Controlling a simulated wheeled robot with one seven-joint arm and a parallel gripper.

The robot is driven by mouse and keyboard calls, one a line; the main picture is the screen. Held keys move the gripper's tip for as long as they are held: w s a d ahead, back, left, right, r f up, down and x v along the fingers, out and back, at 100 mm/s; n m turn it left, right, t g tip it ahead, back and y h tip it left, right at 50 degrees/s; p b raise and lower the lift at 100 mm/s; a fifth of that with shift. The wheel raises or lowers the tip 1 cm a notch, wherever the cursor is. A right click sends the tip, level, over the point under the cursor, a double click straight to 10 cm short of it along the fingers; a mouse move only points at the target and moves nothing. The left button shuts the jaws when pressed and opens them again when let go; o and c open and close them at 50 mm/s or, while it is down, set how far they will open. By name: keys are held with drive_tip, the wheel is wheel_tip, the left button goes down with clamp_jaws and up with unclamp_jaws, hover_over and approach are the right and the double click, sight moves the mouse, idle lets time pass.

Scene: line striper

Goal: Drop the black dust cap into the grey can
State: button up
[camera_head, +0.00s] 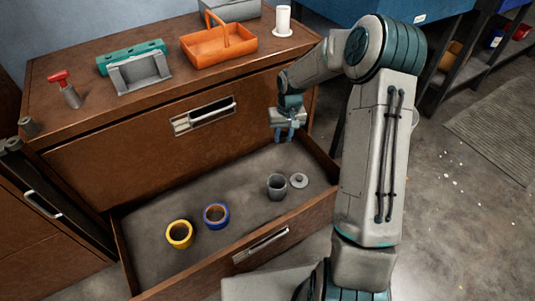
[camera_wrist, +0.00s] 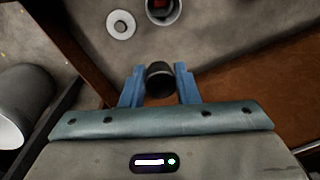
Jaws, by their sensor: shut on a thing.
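My gripper (camera_head: 289,136) hangs over the back right of the open drawer. In the wrist view, its blue fingers are shut on the black dust cap (camera_wrist: 160,80), a short dark cylinder. In the head view the cap is too small to make out. The grey can (camera_head: 277,187) stands upright and open in the drawer, in front of and below my gripper. In the wrist view the can (camera_wrist: 163,10) is cut by the top edge, with something red inside. A round grey lid (camera_head: 299,181) lies beside the can, also in the wrist view (camera_wrist: 121,24).
The open drawer (camera_head: 150,225) also holds a yellow ring (camera_head: 179,234) and a blue ring (camera_head: 216,216) to the left. Its side walls stand up around them. An orange basket (camera_head: 219,46) and other items stand on the cabinet top (camera_head: 60,113).

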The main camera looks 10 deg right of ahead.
drive_tip(key=shift+s+f+n, duration=0.1)
drive_tip(key=shift+f+n, duration=0.05)
drive_tip(key=shift+n, duration=0.65)
drive_tip(key=n, duration=0.1)
drive_tip(key=n+p, duration=0.1)
drive_tip(key=f+n, duration=0.1)
drive_tip(key=shift+s+a+n+g+p, duration=0.1)
drive_tip(key=shift+s+n+g+p, duration=0.2)
drive_tip(key=shift+s+n+p, duration=0.1)
drive_tip(key=s+f+n+h, duration=0.1)
drive_tip(key=s+f+n, duration=0.3)
drive_tip(key=f+n, duration=0.6)
drive_tip(key=n+b, duration=0.1)
drive_tip(key=n, duration=0.6)
drive_tip(key=shift+f, duration=0.35)
drive_tip(key=o, duration=1)
